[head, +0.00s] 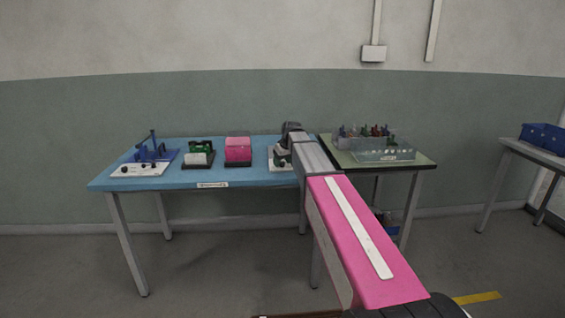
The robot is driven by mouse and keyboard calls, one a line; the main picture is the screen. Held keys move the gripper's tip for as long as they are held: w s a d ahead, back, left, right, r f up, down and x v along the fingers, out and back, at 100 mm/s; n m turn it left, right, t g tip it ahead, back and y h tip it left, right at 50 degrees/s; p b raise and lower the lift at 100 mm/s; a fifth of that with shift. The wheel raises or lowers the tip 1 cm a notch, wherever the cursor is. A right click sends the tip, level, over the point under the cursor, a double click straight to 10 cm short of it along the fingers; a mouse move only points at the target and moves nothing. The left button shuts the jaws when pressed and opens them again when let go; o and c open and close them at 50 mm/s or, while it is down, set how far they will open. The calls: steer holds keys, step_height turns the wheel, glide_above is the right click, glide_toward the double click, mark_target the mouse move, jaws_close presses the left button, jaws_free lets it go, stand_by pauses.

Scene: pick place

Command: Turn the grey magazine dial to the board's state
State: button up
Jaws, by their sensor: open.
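The dark end of my arm, with my gripper (286,147), is over the right part of the blue table (240,179). Its fingertips are too small and too hidden by the arm to make out. A pale panel (273,163) with dark parts lies under and beside it, partly covered by my arm. I cannot make out a grey magazine dial or its setting there. At the table's left, a blue fixture (160,156) has upright blue posts and a white front panel (140,170) with small black knobs. No board marking is readable.
A green-and-white unit (200,154) and a pink box (238,150) stand between the fixture and my arm. A side table (343,157) at right holds a clear tray (387,156) and several bottle-like items. Another table with a blue bin (544,137) is far right.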

steer(key=shift+f, duration=0.1)
steer(key=c, duration=0.9)
steer(key=shift+c, duration=0.2)
steer(key=shift+m, duration=0.4)
steer(key=m+h, duration=0.1)
steer(key=m, duration=0.1)
steer(key=m+h, duration=0.1)
steer(key=m, duration=0.1)
steer(key=shift+a+m+t, duration=0.15)
steer(key=shift+m+t, duration=0.25)
steer(key=m+h, duration=0.1)
steer(key=m, duration=0.2)
steer(key=m+h, duration=0.1)
steer(key=m, duration=0.2)
steer(key=shift+g, duration=0.3)
steer(key=o, duration=0.9)
